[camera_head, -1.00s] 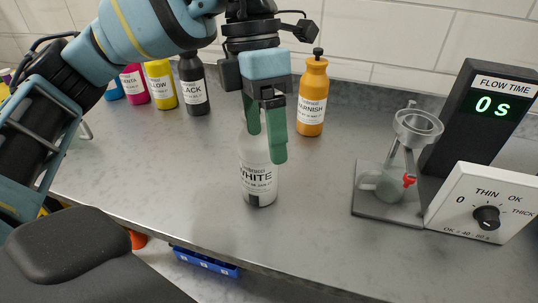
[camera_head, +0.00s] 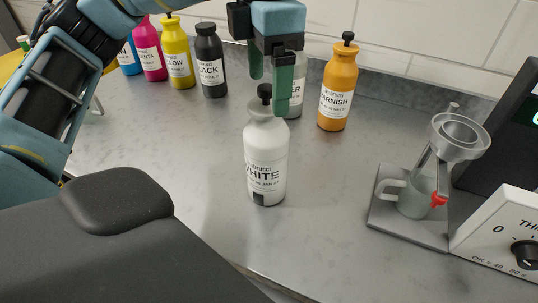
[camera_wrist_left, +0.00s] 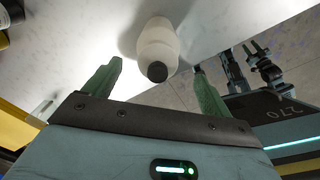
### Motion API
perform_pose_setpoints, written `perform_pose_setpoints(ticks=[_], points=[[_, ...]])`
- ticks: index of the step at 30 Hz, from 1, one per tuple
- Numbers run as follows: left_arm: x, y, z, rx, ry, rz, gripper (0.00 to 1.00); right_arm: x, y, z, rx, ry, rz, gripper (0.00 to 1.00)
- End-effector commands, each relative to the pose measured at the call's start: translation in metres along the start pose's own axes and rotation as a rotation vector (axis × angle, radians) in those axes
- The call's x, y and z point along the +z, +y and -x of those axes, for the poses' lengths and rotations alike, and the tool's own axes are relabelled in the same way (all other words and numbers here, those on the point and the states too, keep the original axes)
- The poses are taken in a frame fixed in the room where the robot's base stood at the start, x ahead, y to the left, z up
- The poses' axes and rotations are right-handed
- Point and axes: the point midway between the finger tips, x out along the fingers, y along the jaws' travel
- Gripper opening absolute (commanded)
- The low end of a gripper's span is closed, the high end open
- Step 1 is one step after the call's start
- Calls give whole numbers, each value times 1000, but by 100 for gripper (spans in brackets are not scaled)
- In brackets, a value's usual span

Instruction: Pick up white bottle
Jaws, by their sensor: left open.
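The white bottle (camera_head: 266,150) stands upright on the grey counter in the middle of the head view, with a black cap on top. My left gripper (camera_head: 268,95) is open and empty. In the head view its green fingers hang near the bottle's cap and look to be above or behind it. In the left wrist view the white bottle (camera_wrist_left: 158,45) appears ahead of the gap between the open fingers (camera_wrist_left: 158,82), with its dark cap toward me. The fingers do not close on it.
Cyan, magenta, yellow and black (camera_head: 211,62) bottles stand at the back left. A clear or grey bottle (camera_head: 297,92) and an orange varnish bottle (camera_head: 338,88) stand behind. A flow-cup stand with a grey mug (camera_head: 412,197) is at the right. The counter around the white bottle is clear.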

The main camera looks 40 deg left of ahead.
Motion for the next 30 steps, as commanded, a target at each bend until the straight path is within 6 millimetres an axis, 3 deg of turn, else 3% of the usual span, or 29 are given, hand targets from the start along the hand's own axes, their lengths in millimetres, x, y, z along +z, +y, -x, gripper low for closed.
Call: perform_pose_setpoints(ticks=[5, 15, 24, 30], points=[[0, 1, -5, 0, -1, 0, 84, -3, 0, -2, 0, 8, -1, 36], [-1, 4, -47, 1, -1, 3, 84, -5, 0, -4, 0, 13, -2, 36], [0, 4, -51, 0, -4, 2, 84, -5, 0, -4, 1, 13, -2, 36], [0, 4, -51, 0, -4, 2, 59, -5, 0, -4, 1, 13, -2, 36]])
